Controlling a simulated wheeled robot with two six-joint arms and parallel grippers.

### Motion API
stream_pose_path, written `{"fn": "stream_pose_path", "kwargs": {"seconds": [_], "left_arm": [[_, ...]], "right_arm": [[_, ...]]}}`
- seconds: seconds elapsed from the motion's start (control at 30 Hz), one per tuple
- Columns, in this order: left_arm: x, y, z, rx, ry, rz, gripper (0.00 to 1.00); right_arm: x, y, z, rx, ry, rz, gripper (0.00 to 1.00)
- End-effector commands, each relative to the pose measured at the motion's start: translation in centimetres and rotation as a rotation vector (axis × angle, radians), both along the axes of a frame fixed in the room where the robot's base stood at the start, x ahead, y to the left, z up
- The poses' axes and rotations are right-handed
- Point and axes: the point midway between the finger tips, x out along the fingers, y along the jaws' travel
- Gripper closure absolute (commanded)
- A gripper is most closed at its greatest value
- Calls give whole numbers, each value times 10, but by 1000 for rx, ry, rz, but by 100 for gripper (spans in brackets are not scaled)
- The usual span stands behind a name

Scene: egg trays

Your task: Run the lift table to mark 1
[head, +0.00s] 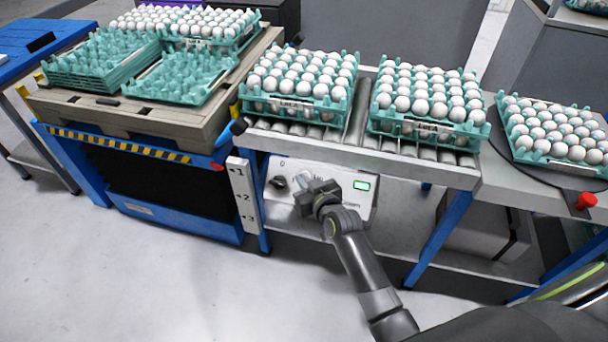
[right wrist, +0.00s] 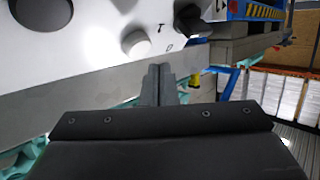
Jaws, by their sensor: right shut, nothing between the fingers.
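The lift table (head: 160,210) stands at the left, a blue frame with black bellows, its striped deck edge raised. A white scale (head: 246,194) with marks 1, 2 and 3 stands at its right. A red pointer (head: 217,166) on the table edge looks close to mark 1; exact alignment is unclear. The white control panel (head: 350,205) has a black knob (head: 278,182) and a lit green display (head: 362,185). My right gripper (head: 308,192) is shut and empty before the panel, hiding its middle. The right wrist view shows its fingers (right wrist: 158,78) near a pale round control (right wrist: 135,43).
Teal egg trays stand on the lift table's wooden pallet (head: 130,115) and on the roller conveyor (head: 345,140) above the panel. Another tray (head: 560,165) sits on a dark round plate at the right, near a red button (head: 586,201). The floor in front is clear.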

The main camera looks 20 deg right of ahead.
Motion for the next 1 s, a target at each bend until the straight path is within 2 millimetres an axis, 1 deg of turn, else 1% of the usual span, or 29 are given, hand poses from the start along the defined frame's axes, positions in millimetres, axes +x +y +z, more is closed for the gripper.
{"fn": "stream_pose_path", "kwargs": {"seconds": [0.03, 0.1, 0.37, 0.47, 1.0], "left_arm": [[0, 0, 8, 0, 0, 0, 64], [0, 0, 15, 0, 0, 0, 64], [0, 0, 33, 0, 0, 0, 64], [0, 0, 34, 0, 0, 0, 64], [0, 0, 32, 0, 0, 0, 64]], "right_arm": [[-3, 2, 8, 2, 0, 0, 100], [-8, 5, 13, 4, 1, -1, 100], [-23, 16, 29, 2, 0, 0, 100], [-25, 17, 29, 1, 0, 0, 100], [-25, 17, 28, 1, -1, 0, 100]]}}
